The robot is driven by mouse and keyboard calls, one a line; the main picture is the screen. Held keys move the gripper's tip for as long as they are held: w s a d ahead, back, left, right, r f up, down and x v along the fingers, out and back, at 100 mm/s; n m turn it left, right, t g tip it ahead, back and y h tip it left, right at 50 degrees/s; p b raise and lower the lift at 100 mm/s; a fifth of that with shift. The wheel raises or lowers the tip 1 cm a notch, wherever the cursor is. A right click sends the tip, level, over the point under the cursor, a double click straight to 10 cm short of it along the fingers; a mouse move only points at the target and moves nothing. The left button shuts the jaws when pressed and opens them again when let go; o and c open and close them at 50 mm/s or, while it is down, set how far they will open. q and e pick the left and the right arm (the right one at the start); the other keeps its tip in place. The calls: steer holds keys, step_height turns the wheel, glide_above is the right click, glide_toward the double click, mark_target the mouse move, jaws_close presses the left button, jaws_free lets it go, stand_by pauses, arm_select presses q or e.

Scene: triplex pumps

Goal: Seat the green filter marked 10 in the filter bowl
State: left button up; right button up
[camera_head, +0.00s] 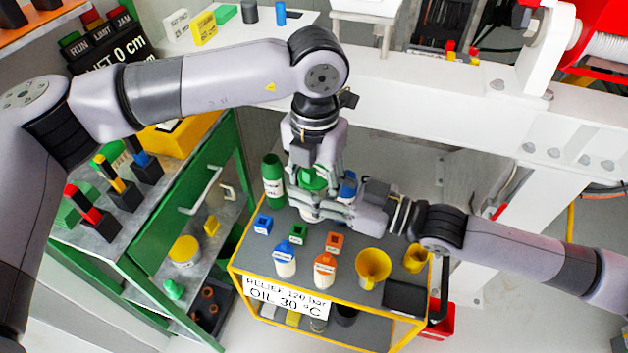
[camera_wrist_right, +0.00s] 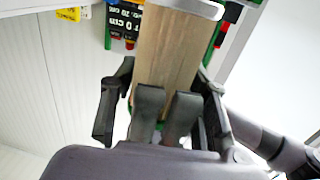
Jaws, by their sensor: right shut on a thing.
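A green part (camera_head: 313,178), seemingly the green filter, is between the fingers of my left gripper (camera_head: 315,175), which points down over the dark-topped cart. Its mark is not readable, and I cannot tell whether those fingers grip it. Just below is a pale, round part (camera_head: 312,213), probably the filter bowl. My right gripper (camera_head: 325,204) reaches in from the right and is shut at this pale part. In the right wrist view its fingers (camera_wrist_right: 165,110) are close together, with a little green showing beside them. The contact between filter and bowl is hidden.
A white beam (camera_head: 430,95) runs behind. A brown panel (camera_wrist_right: 168,50) fills the wrist view's middle.

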arm_select(q)
steer(key=c, duration=0.7)
steer(key=shift+c, duration=1)
arm_select(e)
steer(key=o, duration=1.3)
steer(key=shift+o, duration=0.2)
